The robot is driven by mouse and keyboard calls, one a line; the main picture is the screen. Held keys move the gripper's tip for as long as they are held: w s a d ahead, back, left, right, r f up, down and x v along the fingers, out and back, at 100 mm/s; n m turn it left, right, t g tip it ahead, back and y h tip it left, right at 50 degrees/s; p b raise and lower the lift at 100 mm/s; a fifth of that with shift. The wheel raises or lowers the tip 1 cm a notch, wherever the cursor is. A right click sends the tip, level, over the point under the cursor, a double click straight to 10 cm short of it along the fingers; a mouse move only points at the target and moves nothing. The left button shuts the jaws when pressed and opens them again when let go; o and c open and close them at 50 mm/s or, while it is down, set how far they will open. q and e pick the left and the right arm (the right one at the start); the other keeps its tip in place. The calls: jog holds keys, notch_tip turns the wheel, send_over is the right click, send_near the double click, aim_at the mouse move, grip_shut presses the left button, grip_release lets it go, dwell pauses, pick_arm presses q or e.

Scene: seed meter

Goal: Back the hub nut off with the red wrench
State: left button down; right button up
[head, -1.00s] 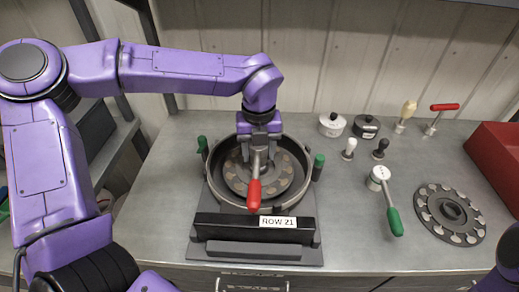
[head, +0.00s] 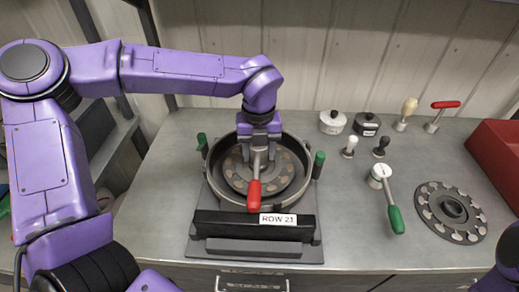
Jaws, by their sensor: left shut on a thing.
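The seed meter housing (head: 309,205) is a round open pot on a dark base labelled ROW 21, with a seed disc (head: 283,183) inside. The red-handled wrench (head: 254,196) stands over the disc's centre, its red grip pointing toward the front. My left gripper (head: 258,156) reaches down into the housing and is shut on the wrench at its head end. The hub nut is hidden under the wrench head and my gripper. Of my right arm only a purple part shows at the lower right corner; its gripper is out of view.
A green-handled wrench (head: 393,214) lies right of the housing, beside a second seed disc (head: 451,212). Two lidded pots (head: 333,122), several small knobbed tools and a red-handled T-tool (head: 441,113) stand at the back. A red bin (head: 497,155) is at the far right.

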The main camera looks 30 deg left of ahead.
pick_arm(q)
jog(key=shift+f, duration=0.1)
grip_release()
dwell(0.3)
notch_tip(320, 180, up, 6)
jog(key=p, duration=0.5)
jog(key=shift+c, duration=0.3)
